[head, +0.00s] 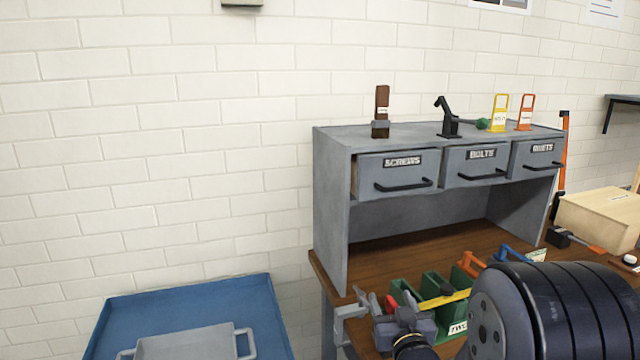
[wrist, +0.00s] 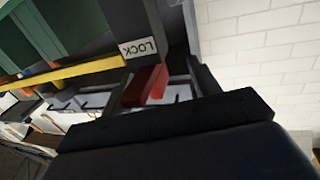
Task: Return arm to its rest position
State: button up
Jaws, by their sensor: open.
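My gripper (head: 398,322) is low in the head view, over the front left part of the wooden workbench (head: 410,252), beside green bins (head: 436,284). Its jaws are open. In the wrist view the dark gripper body (wrist: 170,122) fills the lower part of the picture. A red piece (wrist: 146,86) shows just beyond it, near a grey part with a LOCK label (wrist: 139,47). I cannot tell whether the gripper touches the red piece. My dark arm link covers the lower right of the head view and hides part of the bench.
A grey drawer unit (head: 333,225) stands on the bench; its SCREWS drawer (head: 400,170) sticks out slightly. A small black arm-shaped object (head: 448,120) and holders stand on top. A blue cart (head: 150,312) with a grey tray (head: 190,345) is at lower left. A wooden box (head: 598,212) is at right.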

jog(key=shift+r+n+y+p, duration=0.15)
jog(key=shift+n+y+p, duration=0.55)
jog(key=shift+y+p, duration=0.45)
jog(key=shift+n+g+y+p, duration=0.3)
jog(key=shift+n+y+p, duration=0.1)
jog(key=shift+y+p, duration=0.15)
